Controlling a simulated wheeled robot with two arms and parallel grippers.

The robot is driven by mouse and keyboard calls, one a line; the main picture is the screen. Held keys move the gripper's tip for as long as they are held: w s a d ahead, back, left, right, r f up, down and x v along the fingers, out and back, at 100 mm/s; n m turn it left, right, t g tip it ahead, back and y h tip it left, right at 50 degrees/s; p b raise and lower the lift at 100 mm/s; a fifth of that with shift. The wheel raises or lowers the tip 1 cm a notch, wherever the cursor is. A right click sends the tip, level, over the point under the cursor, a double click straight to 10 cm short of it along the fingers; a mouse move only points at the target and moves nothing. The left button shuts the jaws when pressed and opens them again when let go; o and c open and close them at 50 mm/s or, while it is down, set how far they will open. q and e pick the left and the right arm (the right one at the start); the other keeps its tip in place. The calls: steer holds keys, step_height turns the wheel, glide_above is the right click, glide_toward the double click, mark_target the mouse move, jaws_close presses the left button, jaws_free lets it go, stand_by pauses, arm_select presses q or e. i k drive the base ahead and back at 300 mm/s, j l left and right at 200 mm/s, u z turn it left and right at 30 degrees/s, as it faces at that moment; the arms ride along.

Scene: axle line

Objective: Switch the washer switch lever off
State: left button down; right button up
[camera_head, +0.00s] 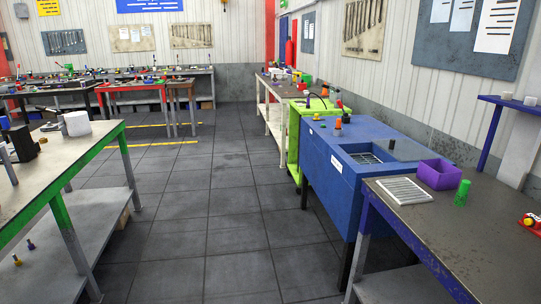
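The blue washer cabinet (320,165) stands right of the middle, with a grated basin (368,157) in its top and a white label (336,164) on its side. A small orange and dark grey part (338,127) stands on its top near the back. I cannot make out a switch lever on the washer at this size. A red and yellow item (530,222) is cut by the right edge; I cannot tell what it is. Neither of my grippers is in view.
A dark-topped bench (470,250) at right holds a grey grate (404,190), a purple bin (438,174) and a green cylinder (462,193). A green-framed bench (60,160) stands at left. A lime-green cart (293,140) adjoins the washer. The tiled floor (210,220) between is clear.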

mark_target(339, 103)
steer(key=i+u, duration=0.25)
steer(key=i, duration=2)
steer(key=i+z, duration=0.35)
steer(key=i+j+z, duration=0.55)
steer(key=i+z, duration=0.15)
steer(key=i+j+z, duration=0.7)
steer(key=j, duration=0.15)
steer(key=i+j+z, duration=0.15)
steer(key=j+z, duration=0.2)
steer(key=j, duration=0.15)
steer(key=i+j+z, duration=0.15)
steer(key=j+z, duration=0.2)
steer(key=j, duration=0.2)
steer(key=j+z, duration=0.35)
steer(key=j, duration=0.25)
steer(key=i, duration=0.05)
